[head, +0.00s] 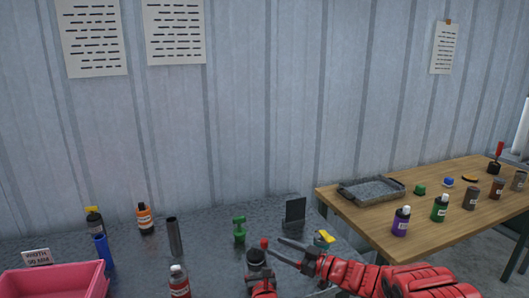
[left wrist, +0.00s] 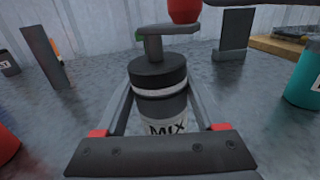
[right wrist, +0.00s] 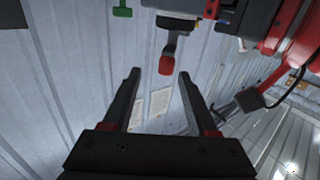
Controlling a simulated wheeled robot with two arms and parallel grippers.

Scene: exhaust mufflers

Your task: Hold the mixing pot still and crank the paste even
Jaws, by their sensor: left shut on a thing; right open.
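The mixing pot (head: 258,264), a small dark cylinder with a black lid, stands on the grey table; its white MIX label shows in the left wrist view (left wrist: 165,126). A crank arm (left wrist: 168,30) tops it, ending in a red knob (left wrist: 185,9). The knob also shows in the head view (head: 264,243). My left gripper (left wrist: 160,100) is shut around the pot's body, one finger on each side. My right gripper (head: 276,249) is open beside the crank. In the right wrist view the knob (right wrist: 165,65) appears between its fingertips, with no contact visible. The paste inside is hidden.
A red bottle (head: 179,283), dark tube (head: 175,238), green object (head: 239,230) and black upright plate (head: 295,211) stand around the pot. A pink bin (head: 55,281) is at left. A wooden table (head: 352,212) with a tray and several bottles is at right.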

